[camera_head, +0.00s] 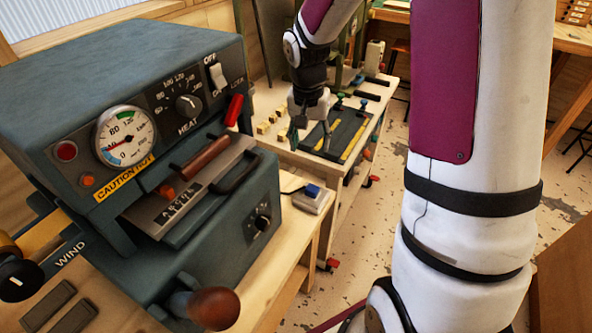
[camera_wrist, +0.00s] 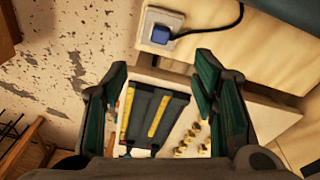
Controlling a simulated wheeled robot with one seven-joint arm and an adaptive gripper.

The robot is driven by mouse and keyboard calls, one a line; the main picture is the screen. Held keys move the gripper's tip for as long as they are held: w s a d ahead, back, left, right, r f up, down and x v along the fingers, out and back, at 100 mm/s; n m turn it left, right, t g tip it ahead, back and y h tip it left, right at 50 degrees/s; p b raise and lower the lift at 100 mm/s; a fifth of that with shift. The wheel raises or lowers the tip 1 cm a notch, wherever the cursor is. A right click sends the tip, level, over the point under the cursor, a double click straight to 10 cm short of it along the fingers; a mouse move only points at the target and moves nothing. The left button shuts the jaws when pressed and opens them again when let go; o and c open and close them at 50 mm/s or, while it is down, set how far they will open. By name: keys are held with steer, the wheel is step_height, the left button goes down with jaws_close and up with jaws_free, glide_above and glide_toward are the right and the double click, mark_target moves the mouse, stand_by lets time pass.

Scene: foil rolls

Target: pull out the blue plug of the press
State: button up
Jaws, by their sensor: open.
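The blue plug (camera_head: 312,191) sits in a pale grey socket box (camera_head: 314,204) on the wooden bench, right of the press (camera_head: 200,150). In the wrist view the blue plug (camera_wrist: 160,36) is at the top, seated in the socket box (camera_wrist: 152,22), with a black cord running off to the right. My gripper (camera_head: 298,128) is beyond the plug, over the far bench, apart from it. In the wrist view my gripper (camera_wrist: 160,68) is open with nothing between its fingers, and the plug lies past the fingertips.
A black tray with yellow strips (camera_head: 345,132) and several small brass-coloured pieces (camera_head: 268,124) lie on the far bench below my gripper. Bare floor lies right of the benches.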

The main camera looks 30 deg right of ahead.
mark_target(312, 188)
steer(key=w+d+f+m, duration=0.1)
steer(key=f, duration=0.3)
steer(key=d+f+m, duration=0.1)
steer(key=f, duration=0.3)
steer(key=w+d+f+m+y+p, duration=0.1)
steer(key=f, duration=0.3)
steer(key=shift+w+d+f+g, duration=0.15)
steer(key=shift+w+f+g, duration=0.2)
steer(key=shift+g, duration=0.05)
steer(key=shift+f+b, duration=1.9)
steer(key=shift+f, duration=2.6)
jaws_close()
steer(key=shift+r, duration=0.1)
